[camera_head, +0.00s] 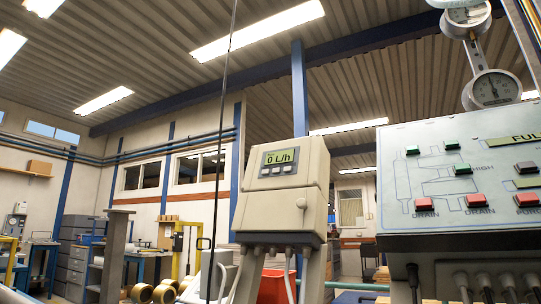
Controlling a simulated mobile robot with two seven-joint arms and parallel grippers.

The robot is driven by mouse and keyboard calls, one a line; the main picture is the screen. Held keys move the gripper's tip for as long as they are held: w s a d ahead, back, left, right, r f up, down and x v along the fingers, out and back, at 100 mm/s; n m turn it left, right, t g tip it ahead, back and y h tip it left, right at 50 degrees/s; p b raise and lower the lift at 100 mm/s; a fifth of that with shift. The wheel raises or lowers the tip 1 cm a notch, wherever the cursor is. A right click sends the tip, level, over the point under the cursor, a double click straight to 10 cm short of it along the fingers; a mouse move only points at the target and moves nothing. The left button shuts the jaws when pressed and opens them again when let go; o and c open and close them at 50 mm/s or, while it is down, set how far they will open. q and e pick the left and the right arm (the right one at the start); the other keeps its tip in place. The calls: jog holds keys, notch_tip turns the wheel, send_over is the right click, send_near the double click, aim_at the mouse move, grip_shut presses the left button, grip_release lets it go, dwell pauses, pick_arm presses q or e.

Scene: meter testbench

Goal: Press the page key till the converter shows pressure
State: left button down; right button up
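The converter (283,195) is a cream housing on a stand, right of the middle. Its small greenish display (280,158) reads "0 L/h", a flow reading, with a smaller line above it too small to read. A row of small keys (276,170) sits just under the display; their labels are too small to tell which is the page key. A round light knob or button (301,203) is lower right on the housing front. Neither of my grippers shows in the head view, and nothing is touching the converter's front.
A grey control panel (396,190) with green and red buttons stands close at the right, a pressure gauge (492,89) above it. Cables hang below the converter. A thin dark line (222,140) runs down left of the converter. A red bin (272,286) is behind.

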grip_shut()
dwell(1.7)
